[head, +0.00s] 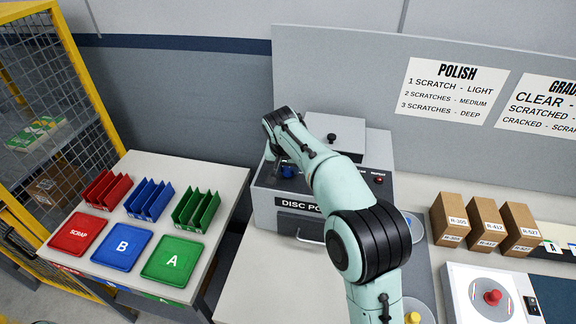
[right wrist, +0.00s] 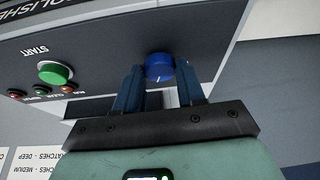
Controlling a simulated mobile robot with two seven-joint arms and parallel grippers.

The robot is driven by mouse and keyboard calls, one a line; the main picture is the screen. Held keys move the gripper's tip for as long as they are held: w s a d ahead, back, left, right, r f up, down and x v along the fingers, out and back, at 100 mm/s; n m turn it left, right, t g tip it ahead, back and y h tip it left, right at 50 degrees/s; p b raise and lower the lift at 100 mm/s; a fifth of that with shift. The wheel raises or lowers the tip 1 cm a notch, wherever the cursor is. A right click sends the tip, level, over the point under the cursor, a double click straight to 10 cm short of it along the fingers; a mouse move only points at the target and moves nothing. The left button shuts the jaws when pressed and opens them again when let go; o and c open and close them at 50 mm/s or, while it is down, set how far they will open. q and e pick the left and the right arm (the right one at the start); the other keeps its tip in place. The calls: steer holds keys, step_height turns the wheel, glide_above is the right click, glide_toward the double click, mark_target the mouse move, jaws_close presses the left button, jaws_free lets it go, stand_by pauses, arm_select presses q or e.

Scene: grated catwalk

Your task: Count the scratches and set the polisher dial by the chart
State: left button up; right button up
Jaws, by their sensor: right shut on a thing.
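The grey disc polisher (head: 265,215) stands at the middle of the bench, its front label partly hidden by my right arm. My right gripper (right wrist: 160,82) is shut on the blue dial (right wrist: 159,64), with one finger on each side of it. A white pointer line shows on the dial, but I cannot read its setting. The polish chart (head: 452,90) on the back panel reads 1 scratch light, 2 scratches medium, 3 scratches deep. A pale round disc (head: 415,228) shows partly behind my arm; no scratches can be made out. My left gripper is out of view.
A green start button (right wrist: 54,72) sits beside the dial. A side table at left bears red scrap (head: 78,234), blue B (head: 122,247) and green A (head: 172,259) trays, with racks behind. Brown boxes (head: 487,222) and a red-knobbed device (head: 470,285) stand at right.

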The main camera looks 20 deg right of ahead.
stand_by(0.4)
steer(key=o, duration=1)
steer(key=shift+o, duration=0.2)
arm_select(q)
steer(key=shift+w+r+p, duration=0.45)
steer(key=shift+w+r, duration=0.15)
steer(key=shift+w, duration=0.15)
arm_select(e)
steer(key=v, duration=1.3)
steer(key=shift+r, duration=0.2)
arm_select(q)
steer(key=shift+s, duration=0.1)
arm_select(e)
steer(key=shift+s+f, duration=0.1)
